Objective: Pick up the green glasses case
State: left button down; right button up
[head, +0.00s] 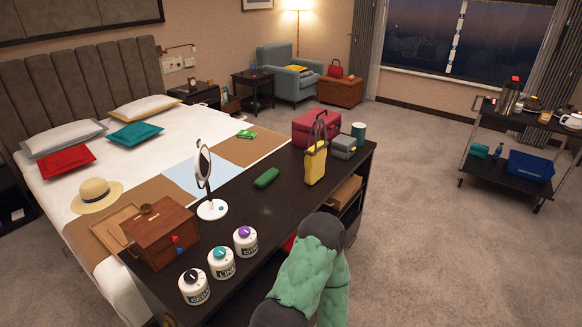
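The green glasses case (267,177) lies on the dark wooden bench top (262,215) at the foot of the bed. It sits between the round white mirror stand and the yellow bag, with bare surface around it. Neither of my grippers shows in the head view. A green padded arm link of mine rises from the bottom edge and hides part of the bench's near side.
A standing mirror (204,166) is left of the case and a yellow bag (315,163) is right of it. A red case (315,128) is behind. Several white canisters (221,263) and a wooden box (160,232) stand nearer left.

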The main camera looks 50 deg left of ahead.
aim_at(262, 182)
jog(key=i, duration=1)
jog(key=i+u, duration=0.1)
jog(key=i, duration=0.9)
jog(key=i+u, duration=0.1)
jog(key=u, duration=0.85)
jog(key=i+l+u, duration=0.1)
jog(key=u, duration=0.35)
jog(key=l+u, duration=0.15)
jog(key=u, duration=0.35)
